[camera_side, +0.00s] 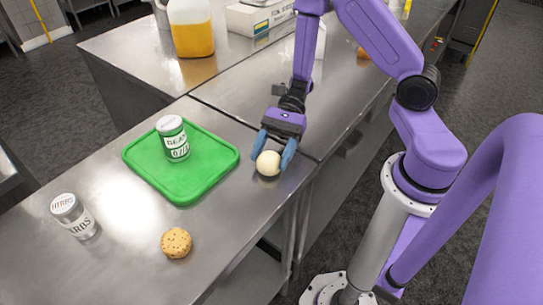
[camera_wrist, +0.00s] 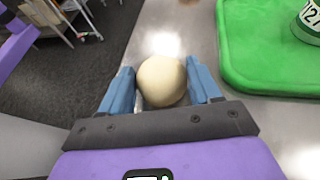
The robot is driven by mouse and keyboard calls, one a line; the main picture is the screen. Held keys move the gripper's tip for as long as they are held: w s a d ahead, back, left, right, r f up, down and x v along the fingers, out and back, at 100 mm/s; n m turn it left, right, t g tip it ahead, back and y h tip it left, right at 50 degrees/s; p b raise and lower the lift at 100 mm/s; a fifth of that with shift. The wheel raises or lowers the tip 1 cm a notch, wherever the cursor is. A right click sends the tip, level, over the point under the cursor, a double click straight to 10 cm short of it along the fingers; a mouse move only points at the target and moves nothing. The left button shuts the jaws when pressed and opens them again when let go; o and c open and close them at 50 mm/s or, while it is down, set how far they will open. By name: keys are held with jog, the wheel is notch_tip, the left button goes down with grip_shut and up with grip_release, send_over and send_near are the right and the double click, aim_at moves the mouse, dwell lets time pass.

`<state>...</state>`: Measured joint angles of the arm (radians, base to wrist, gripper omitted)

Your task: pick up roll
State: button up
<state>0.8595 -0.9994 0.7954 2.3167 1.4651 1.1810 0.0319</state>
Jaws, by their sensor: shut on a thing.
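A pale, round, cream-coloured roll (camera_side: 268,163) is at the right edge of the steel table, to the right of the green tray. My gripper (camera_side: 273,150) points down over it, with its blue fingers on either side of the roll. In the wrist view, the roll (camera_wrist: 162,81) sits between the two blue fingers of my gripper (camera_wrist: 163,88), which is shut on it. I cannot tell whether the roll touches the table or is slightly above it.
A green tray (camera_side: 185,195) holds a green-labelled can (camera_side: 173,138). A herbs can (camera_side: 75,216) and a speckled cookie (camera_side: 176,243) stand on the steel table (camera_side: 125,260). A jug of orange liquid (camera_side: 192,28) and a white box (camera_side: 255,18) are farther back.

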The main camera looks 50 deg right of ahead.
aim_at(272, 151)
notch_tip(272, 151, up, 9)
jog(key=shift+r, duration=0.1)
dwell(0.4)
